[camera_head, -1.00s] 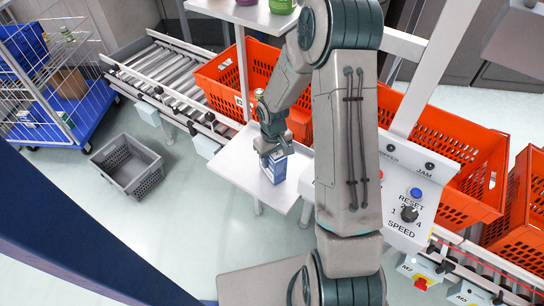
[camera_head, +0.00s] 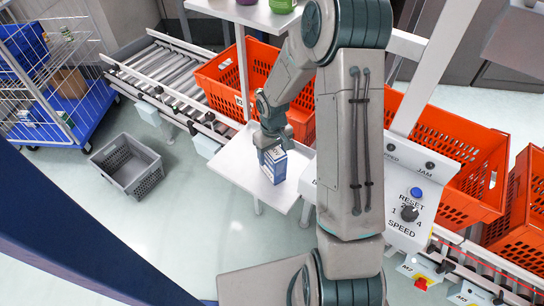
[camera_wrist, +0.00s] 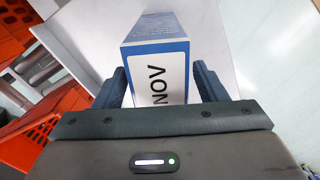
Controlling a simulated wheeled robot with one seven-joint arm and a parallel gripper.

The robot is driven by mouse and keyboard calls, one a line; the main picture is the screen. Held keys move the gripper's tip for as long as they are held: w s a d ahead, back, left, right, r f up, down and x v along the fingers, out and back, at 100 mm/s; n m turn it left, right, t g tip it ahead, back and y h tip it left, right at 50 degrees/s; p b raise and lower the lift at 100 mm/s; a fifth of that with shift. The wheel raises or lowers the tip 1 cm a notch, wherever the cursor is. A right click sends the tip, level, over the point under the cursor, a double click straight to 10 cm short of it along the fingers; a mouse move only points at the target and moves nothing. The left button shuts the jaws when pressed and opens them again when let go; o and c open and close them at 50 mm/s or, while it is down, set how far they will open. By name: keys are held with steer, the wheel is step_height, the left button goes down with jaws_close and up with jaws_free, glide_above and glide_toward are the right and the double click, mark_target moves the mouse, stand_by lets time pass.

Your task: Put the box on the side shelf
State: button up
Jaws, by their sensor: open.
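The blue and white box (camera_head: 274,165) stands upright on the white side shelf (camera_head: 232,165) beside the conveyor in the head view. In the wrist view the box (camera_wrist: 158,62) lies ahead, with the letters "NOV" on its near face. My gripper (camera_wrist: 164,84) is open, with one finger on each side of the box's near end. A narrow gap shows between the box and the fingers. In the head view my gripper (camera_head: 272,150) is right at the top of the box and partly hides it.
Orange totes (camera_head: 222,82) stand on the roller conveyor (camera_head: 165,70) behind the shelf. A control panel (camera_head: 412,205) is to the right. A grey crate (camera_head: 128,165) sits on the floor at left, near a wire cart (camera_head: 50,80).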

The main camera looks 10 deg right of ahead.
step_height(320, 180, up, 5)
steer(key=shift+r, duration=0.15)
steer(key=s+r+m+t, duration=0.3)
steer(key=s+r, duration=1.6)
steer(key=s, duration=0.2)
steer(key=shift+m, duration=0.4)
steer(key=shift+d, duration=0.1)
